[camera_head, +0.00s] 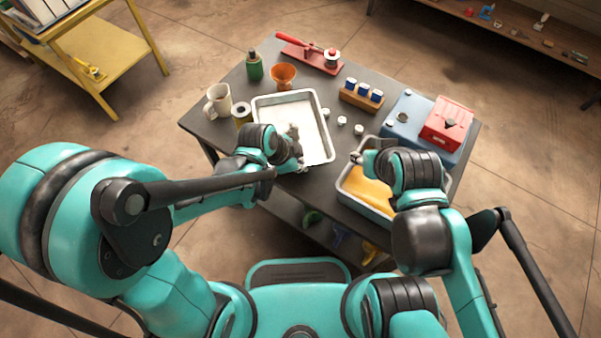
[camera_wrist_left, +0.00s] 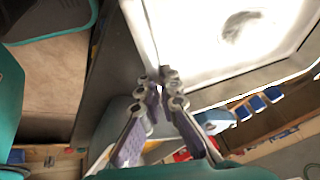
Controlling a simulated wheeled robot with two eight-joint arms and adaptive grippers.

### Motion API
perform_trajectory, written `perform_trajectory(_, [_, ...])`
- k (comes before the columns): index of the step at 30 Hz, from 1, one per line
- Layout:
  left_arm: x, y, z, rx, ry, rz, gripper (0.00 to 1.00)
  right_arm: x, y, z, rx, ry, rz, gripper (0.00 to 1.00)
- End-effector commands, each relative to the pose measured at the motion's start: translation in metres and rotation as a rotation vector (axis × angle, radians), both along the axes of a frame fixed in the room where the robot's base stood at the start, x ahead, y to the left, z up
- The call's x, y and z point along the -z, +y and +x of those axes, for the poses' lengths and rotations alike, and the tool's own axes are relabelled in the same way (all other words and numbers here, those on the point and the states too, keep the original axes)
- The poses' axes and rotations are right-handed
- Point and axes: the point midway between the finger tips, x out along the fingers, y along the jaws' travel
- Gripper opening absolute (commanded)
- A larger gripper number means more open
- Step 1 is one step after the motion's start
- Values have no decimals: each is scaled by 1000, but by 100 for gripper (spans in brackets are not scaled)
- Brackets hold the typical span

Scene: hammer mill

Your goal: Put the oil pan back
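A silver rectangular pan with a bright white inside (camera_head: 312,108) is at the middle of the grey table; I take it as the oil pan. My left gripper (camera_head: 299,155) is at its near edge. In the left wrist view the left fingertips (camera_wrist_left: 156,82) are close together at a corner of the pan (camera_wrist_left: 205,45); whether they pinch the rim is unclear. A dark smudge shows on the pan's inside. My right gripper (camera_head: 357,158) is by the far-left rim of a blue-grey tub with yellow contents (camera_head: 366,190); its fingers are too small to read.
A mug (camera_head: 218,101), green bottle (camera_head: 254,68) and orange bowl (camera_head: 283,76) stand left and behind the pan. Behind are a red-handled tool (camera_head: 300,48) and a wooden block with blue-white items (camera_head: 361,96). A red box (camera_head: 448,121) sits at right.

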Motion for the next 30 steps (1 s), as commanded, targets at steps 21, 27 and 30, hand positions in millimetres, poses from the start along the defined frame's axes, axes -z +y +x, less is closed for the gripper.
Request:
perform_trajectory(21, [42,0,0,0,0,0,18,22,0,0,0,0,0,40])
perform_trajectory(27, [42,0,0,0,0,0,26,22,0,0,0,0,0,40])
perform_trajectory(30, [42,0,0,0,0,0,26,21,0,0,0,0,0,40])
